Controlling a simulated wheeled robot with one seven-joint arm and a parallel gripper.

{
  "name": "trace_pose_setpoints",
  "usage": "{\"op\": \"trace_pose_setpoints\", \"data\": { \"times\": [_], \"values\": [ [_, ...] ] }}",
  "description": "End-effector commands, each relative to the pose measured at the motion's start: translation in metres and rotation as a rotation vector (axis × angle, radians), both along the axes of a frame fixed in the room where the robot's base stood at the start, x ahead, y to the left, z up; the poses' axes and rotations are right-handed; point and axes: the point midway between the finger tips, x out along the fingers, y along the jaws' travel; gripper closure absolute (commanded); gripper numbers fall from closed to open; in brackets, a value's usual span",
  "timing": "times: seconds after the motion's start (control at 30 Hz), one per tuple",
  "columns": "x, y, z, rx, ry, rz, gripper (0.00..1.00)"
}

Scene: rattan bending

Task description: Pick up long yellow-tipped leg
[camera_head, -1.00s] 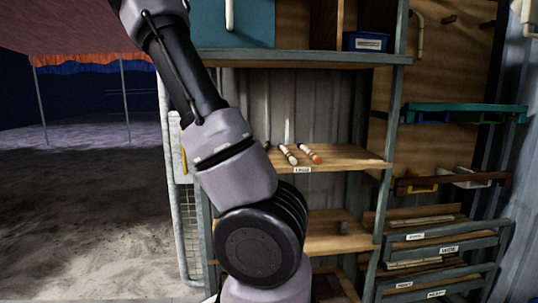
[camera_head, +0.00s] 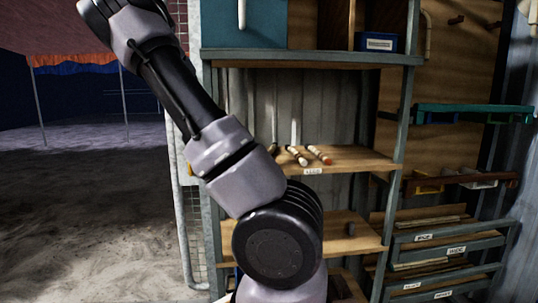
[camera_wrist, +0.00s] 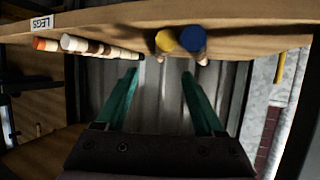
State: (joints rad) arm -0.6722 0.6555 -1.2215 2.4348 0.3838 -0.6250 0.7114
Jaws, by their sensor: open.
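In the wrist view, the yellow-tipped leg (camera_wrist: 166,40) shows its round yellow end, next to a blue-tipped leg (camera_wrist: 193,39). Their far lengths are mostly hidden behind their ends. My gripper (camera_wrist: 160,72) is open and empty, with two green fingers spread apart. Its fingertips appear just below the yellow and blue ends in the picture, and I cannot tell the gap in depth. In the head view my arm blocks part of the legs shelf, and neither the gripper nor the yellow tip shows.
The wooden shelf (camera_head: 360,158) labelled LEGS also holds a white-tipped leg (camera_head: 302,160) and an orange-tipped leg (camera_head: 326,159). Metal rack posts flank it, with another shelf (camera_head: 345,240) below. A blue box (camera_head: 376,42) sits above. Labelled drawers (camera_head: 455,250) stand right; open floor lies left.

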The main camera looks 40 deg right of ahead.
Motion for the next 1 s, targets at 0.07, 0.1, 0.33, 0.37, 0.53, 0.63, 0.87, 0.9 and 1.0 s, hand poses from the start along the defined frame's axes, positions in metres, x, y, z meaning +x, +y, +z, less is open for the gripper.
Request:
{"op": "trace_pose_setpoints", "data": {
  "times": [0.07, 0.1, 0.33, 0.37, 0.53, 0.63, 0.87, 0.9, 1.0],
  "values": [
    [0.001, 0.000, 0.001, -0.006, -0.001, 0.001, 0.30],
    [0.001, -0.001, 0.001, -0.009, -0.002, 0.002, 0.30],
    [0.015, -0.023, -0.009, -0.010, -0.001, -0.002, 0.30],
    [0.017, -0.025, -0.011, -0.010, 0.000, -0.002, 0.30],
    [0.030, -0.040, -0.019, -0.010, -0.001, 0.001, 0.30],
    [0.033, -0.044, -0.021, -0.010, -0.002, 0.000, 0.30],
    [0.052, -0.064, -0.038, -0.011, 0.001, 0.000, 0.30],
    [0.056, -0.068, -0.039, -0.010, -0.001, 0.000, 0.30],
    [0.061, -0.075, -0.043, -0.009, -0.001, 0.000, 0.30]
  ]
}}
